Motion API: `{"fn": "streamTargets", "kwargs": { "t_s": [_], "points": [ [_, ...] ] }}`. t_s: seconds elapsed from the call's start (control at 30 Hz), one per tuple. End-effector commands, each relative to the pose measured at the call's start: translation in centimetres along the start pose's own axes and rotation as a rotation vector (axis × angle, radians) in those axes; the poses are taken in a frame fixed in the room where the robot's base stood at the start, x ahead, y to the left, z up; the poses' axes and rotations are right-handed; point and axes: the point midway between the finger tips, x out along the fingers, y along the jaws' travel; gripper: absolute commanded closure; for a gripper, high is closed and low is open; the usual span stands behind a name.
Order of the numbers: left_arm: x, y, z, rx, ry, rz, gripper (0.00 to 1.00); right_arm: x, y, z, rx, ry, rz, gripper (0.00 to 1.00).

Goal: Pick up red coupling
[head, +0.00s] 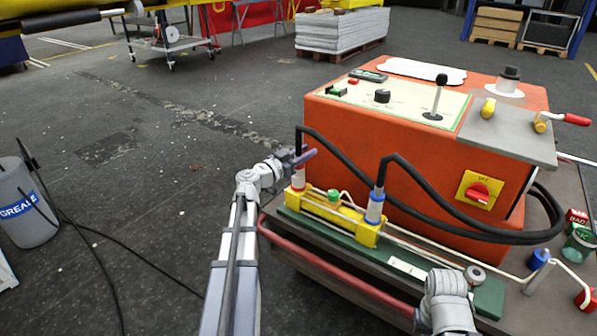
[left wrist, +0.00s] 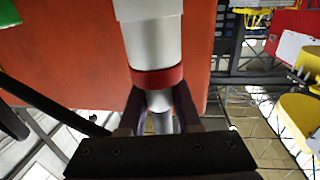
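The red coupling (head: 298,178), a white cylinder with a red band, stands upright at the left end of the yellow block (head: 330,212), with a black hose at its top. In the left wrist view its red band (left wrist: 158,77) shows at the fingertips, with a thinner silver part below it. My left gripper (head: 303,157) is at the upper part of the coupling. Its fingers (left wrist: 160,104) are apart, one on each side of the silver part; contact is unclear. My right wrist shows at the lower right in the head view, its fingers hidden.
A blue-banded coupling (head: 375,205) with a hose stands at the block's right end. The orange machine (head: 420,150) rises behind. A red hose (head: 340,270) runs along the front. Blue, green and red parts lie at the right.

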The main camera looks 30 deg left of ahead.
Motion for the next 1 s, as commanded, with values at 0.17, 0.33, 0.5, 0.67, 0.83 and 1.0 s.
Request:
{"fn": "streamTargets", "kwargs": {
  "t_s": [0.17,0.33,0.5,0.67,0.83,1.0],
  "points": [
    [-0.01,-0.01,0.00,0.000,0.000,0.000,0.90,0.00,0.00,0.00,0.000,0.000,0.000,1.00],
    [-0.01,-0.01,0.00,0.000,0.000,0.000,1.00,0.00,0.00,0.00,0.000,0.000,0.000,1.00],
    [-0.01,-0.01,0.00,0.000,0.000,0.000,1.00,0.00,0.00,0.00,0.000,0.000,0.000,1.00],
    [-0.01,-0.01,0.00,0.000,0.000,0.000,1.00,0.00,0.00,0.00,0.000,0.000,0.000,1.00],
    [-0.01,-0.01,0.00,0.000,0.000,0.000,1.00,0.00,0.00,0.00,0.000,0.000,0.000,1.00],
    [-0.01,-0.01,0.00,0.000,0.000,0.000,1.00,0.00,0.00,0.00,0.000,0.000,0.000,1.00]
  ]
}}
